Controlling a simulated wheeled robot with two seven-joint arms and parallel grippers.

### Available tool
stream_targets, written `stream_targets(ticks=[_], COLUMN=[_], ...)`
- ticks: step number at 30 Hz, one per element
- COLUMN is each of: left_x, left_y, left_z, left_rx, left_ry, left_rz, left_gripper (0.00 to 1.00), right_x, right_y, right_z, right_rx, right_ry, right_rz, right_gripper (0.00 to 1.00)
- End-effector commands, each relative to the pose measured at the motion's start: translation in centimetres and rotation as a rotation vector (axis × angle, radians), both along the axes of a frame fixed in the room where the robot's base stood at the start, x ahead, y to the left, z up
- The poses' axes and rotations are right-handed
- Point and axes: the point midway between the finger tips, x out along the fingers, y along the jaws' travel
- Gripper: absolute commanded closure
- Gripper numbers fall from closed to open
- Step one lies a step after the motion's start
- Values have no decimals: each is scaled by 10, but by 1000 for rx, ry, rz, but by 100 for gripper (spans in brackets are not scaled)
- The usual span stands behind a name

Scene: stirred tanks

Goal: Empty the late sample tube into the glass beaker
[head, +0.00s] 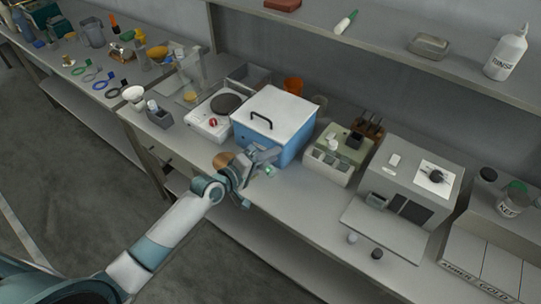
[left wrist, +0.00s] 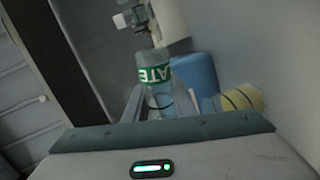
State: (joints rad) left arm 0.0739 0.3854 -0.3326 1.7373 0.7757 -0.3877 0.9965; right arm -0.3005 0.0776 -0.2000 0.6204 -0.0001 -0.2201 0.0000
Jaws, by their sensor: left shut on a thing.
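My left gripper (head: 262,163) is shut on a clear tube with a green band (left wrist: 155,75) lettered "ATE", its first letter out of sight. In the head view the tube shows only as a small green patch (head: 269,171) at the fingertips, in front of the blue box and above the bench's front part. In the left wrist view the tube stands up between the fingers, its lower part partly hidden. A small greyish see-through vessel (head: 320,101) stands behind the blue box; I cannot tell whether it is the glass beaker. My right gripper is not in view.
A blue box with a white lid (head: 275,109) stands just behind my gripper.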

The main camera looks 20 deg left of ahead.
Motion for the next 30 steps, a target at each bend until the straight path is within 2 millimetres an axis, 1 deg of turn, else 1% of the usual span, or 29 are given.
stream_targets(ticks=[8, 11, 16, 21, 30], left_x=[1, 1, 3, 7, 12], left_y=[1, 2, 4, 10, 20], left_z=[5, 8, 17, 22, 32], left_rx=[57, 114, 259, 434, 651], left_ry=[-37, -73, -165, -276, -413], left_rz=[0, 0, 1, 1, 2], left_gripper=[100, 100, 100, 100, 100], right_x=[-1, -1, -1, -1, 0], right_y=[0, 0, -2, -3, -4], right_z=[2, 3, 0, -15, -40], right_rx=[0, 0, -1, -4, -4], right_ry=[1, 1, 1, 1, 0], right_rz=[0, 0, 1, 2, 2], right_gripper=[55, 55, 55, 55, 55])
